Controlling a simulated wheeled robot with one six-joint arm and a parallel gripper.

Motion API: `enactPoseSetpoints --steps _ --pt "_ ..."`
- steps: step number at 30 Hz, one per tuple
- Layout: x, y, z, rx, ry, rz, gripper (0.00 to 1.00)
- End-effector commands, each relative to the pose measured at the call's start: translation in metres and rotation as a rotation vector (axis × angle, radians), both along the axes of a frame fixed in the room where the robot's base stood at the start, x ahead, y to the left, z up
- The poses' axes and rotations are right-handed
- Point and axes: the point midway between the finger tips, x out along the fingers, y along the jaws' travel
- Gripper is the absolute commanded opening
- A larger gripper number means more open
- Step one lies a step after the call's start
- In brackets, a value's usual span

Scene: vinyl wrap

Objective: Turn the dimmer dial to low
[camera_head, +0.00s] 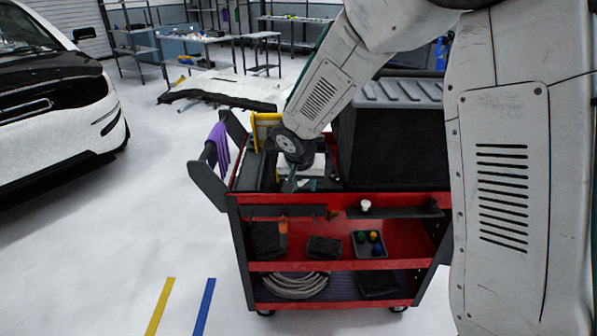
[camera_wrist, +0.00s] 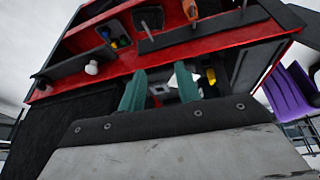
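I cannot clearly identify a dimmer dial in either view. A small white knob-like piece (camera_head: 365,205) stands at the front of the red cart (camera_head: 290,267), by a dark strip; it also shows in the wrist view (camera_wrist: 92,68) at the left, apart from my fingers. My gripper (camera_head: 299,185) is low over the left part of the cart top, left of the white piece. In the wrist view my gripper (camera_wrist: 160,74) has its two green fingers apart with nothing held between them. A small pale object (camera_wrist: 160,90) shows beyond the gap, partly hidden.
A large black box with a grey lid (camera_head: 400,92) stands on the cart, right of my gripper. Lower shelves hold a tray of coloured balls (camera_head: 370,243) and coiled hose (camera_head: 296,285).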

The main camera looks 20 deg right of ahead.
Motion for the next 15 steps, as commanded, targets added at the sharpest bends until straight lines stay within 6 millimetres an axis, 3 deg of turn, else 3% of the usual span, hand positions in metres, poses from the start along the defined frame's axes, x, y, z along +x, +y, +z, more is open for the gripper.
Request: enactPoseSetpoints --steps 1,6,11,15 --pt "0.008 0.007 -0.016 0.01 -0.001 -0.002 0.33" --pt "0.024 0.021 -0.042 0.035 -0.018 -0.01 0.33" --pt "0.036 0.019 -0.046 0.04 -0.022 -0.014 0.33" --pt "0.058 0.009 -0.046 0.041 -0.023 -0.016 0.33"
